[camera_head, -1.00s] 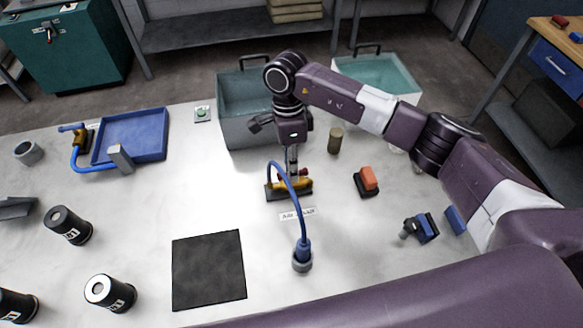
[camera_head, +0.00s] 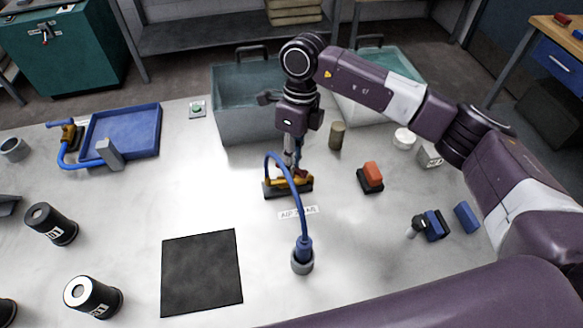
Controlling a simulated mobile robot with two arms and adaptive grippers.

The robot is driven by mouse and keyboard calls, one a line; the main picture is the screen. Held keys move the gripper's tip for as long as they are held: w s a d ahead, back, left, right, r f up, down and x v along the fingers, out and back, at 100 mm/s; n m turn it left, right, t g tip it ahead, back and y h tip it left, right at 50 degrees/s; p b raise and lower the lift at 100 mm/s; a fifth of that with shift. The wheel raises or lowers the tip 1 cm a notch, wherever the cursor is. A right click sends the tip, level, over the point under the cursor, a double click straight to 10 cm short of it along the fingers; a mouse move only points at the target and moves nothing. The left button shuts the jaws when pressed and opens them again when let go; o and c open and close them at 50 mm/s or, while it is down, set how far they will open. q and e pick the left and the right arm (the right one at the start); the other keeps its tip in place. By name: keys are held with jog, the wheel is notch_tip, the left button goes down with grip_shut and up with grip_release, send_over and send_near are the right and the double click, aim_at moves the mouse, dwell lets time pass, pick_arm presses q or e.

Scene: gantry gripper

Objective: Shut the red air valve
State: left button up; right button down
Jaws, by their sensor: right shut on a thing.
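The air valve (camera_head: 273,186) has a yellow body on a dark base in the middle of the table, with a blue hose (camera_head: 298,215) arching from it to a grey socket (camera_head: 302,263) in front. A white label (camera_head: 297,212) lies before it. My right gripper (camera_head: 291,165) points down onto the valve from above and is shut on its handle. The red of the handle is mostly hidden by the fingers and hose, so its angle cannot be told. My left gripper is not in view.
Two teal bins (camera_head: 235,125) stand behind the valve. A brown cylinder (camera_head: 336,136) and a red-topped block (camera_head: 371,176) stand to its right. A blue tray (camera_head: 125,130), black cylinders (camera_head: 50,224) and a black mat (camera_head: 202,272) lie left. The table between tray and valve is clear.

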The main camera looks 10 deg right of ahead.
jog(key=m+t+b, duration=0.1)
jog(key=m+b, duration=0.2)
jog(key=m, duration=0.3)
jog(key=shift+w+y+b, duration=0.1)
jog(key=shift+y+b, duration=0.3)
jog(key=shift+d+r+m+t+b, duration=0.1)
jog(key=shift+m+t+b, duration=0.3)
jog(key=shift+m+b, duration=1.15)
jog(key=shift+m+p, duration=0.5)
jog(key=shift+m, duration=0.25)
jog(key=c, duration=2)
grip_release()
jog(key=shift+o, duration=0.2)
notch_tip(320, 180, up, 12)
jog(key=d, duration=0.2)
jog(key=shift+d, duration=0.2)
